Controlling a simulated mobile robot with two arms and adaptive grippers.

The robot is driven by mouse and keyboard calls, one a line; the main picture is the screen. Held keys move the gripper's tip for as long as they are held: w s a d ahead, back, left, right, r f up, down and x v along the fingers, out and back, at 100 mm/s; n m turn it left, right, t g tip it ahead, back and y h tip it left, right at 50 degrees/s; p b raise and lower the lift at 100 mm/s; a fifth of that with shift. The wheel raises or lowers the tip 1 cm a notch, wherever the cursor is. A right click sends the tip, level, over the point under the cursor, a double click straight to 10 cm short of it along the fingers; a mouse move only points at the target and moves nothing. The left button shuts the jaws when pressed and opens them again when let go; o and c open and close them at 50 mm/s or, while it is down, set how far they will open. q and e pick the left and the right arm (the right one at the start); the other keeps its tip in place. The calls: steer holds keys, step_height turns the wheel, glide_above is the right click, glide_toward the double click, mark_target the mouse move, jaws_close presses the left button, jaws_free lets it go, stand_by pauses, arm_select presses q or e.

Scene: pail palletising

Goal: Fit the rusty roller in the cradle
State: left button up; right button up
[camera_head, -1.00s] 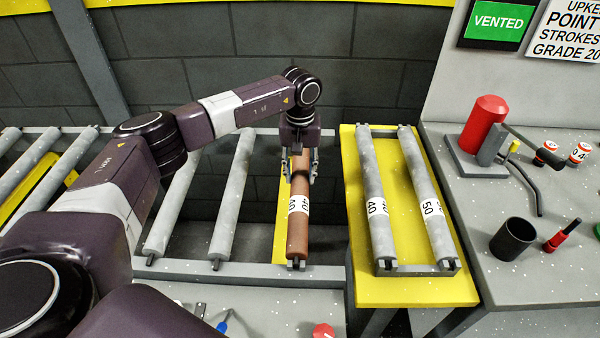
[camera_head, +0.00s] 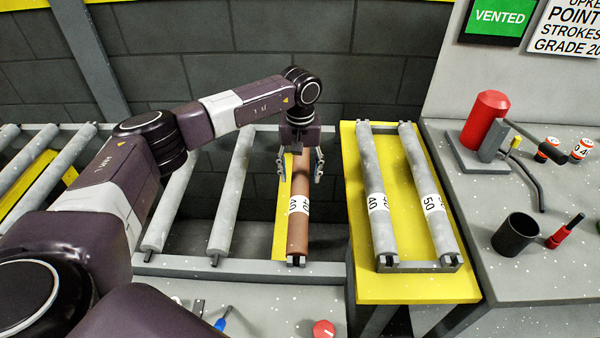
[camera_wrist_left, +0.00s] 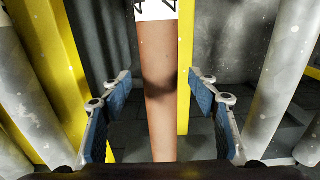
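The rusty brown roller (camera_head: 299,233), with a white number label, lies lengthwise in the conveyor frame (camera_head: 250,270), right of the grey rollers. Its near end sits at a small dark bracket on the near rail; its far end is hidden under my left gripper (camera_head: 300,172). That gripper is open, with one finger on each side of the roller. In the left wrist view the roller (camera_wrist_left: 160,110) runs between the blue finger pads (camera_wrist_left: 162,85), with a gap on both sides. I cannot tell whether the far end is seated. My right gripper is not in view.
A yellow stand (camera_head: 350,210) on the right bears two grey rollers (camera_head: 378,200) labelled 40 and 50. The grey bench (camera_head: 500,270) beyond holds a red pump (camera_head: 487,120), a dark cup (camera_head: 514,236) and small tools. A dark wall stands behind the conveyor.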

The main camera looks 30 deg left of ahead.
mark_target(300, 175)
arm_select(q)
steer(key=shift+f, duration=0.2)
step_height(300, 175, up, 12)
steer(key=shift+r, duration=0.15)
stand_by(0.4)
stand_by(0.3)
